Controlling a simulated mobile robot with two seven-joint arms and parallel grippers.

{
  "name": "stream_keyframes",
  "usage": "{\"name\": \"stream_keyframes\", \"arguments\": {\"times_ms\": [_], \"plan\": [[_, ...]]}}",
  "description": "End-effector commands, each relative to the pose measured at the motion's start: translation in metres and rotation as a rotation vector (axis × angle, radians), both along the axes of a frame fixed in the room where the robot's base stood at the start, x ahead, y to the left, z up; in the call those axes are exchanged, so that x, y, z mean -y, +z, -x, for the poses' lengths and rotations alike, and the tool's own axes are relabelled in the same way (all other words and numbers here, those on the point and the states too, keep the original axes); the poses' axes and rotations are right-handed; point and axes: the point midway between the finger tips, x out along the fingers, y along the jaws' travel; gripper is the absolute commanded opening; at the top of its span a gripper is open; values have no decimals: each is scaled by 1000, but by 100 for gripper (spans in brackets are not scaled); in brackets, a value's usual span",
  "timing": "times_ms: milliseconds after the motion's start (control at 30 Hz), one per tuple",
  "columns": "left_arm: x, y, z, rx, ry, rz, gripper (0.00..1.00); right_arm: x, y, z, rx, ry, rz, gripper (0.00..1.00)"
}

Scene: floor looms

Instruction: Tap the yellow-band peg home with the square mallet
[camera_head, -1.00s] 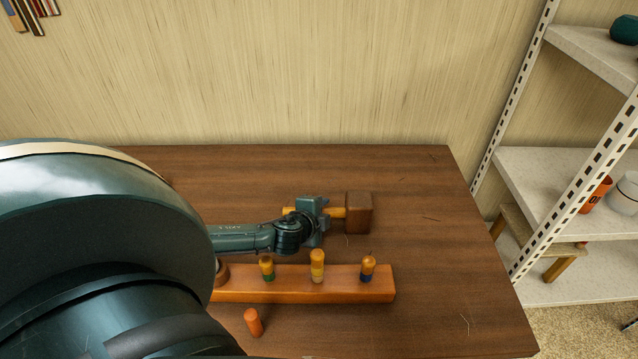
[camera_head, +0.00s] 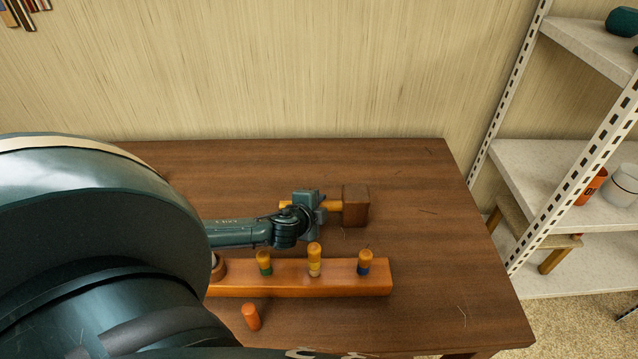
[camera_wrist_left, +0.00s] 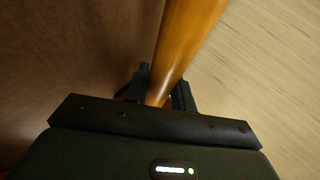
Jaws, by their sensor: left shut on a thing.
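The square mallet (camera_head: 355,206) has a dark brown block head and a yellow-orange handle. My left gripper (camera_head: 318,207) is shut on its handle, with the head to the right. The handle (camera_wrist_left: 188,45) also runs between the fingers in the left wrist view. The yellow-band peg (camera_head: 314,261) stands upright in the middle of the orange-brown block (camera_head: 340,281), in front of the gripper and apart from the mallet. The green-band peg (camera_head: 264,262) and blue-band peg (camera_head: 364,262) stand on either side of it. My right gripper is not in view.
An orange peg-like piece (camera_head: 251,317) stands in front of the block. The brown table (camera_head: 450,290) is clear to the right. A metal shelf (camera_head: 560,160) stands beyond the table's right edge, and a wall (camera_head: 300,70) rises behind.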

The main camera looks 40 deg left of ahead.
Motion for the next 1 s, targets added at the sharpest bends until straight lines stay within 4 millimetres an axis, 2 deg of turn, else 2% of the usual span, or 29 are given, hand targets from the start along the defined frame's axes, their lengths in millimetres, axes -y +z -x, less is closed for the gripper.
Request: {"name": "stream_keyframes", "arguments": {"times_ms": [600,1000], "plan": [[0,48,-1,5,0,0,0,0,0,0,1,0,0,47],[0,50,-1,4,-1,1,0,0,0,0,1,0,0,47]]}}
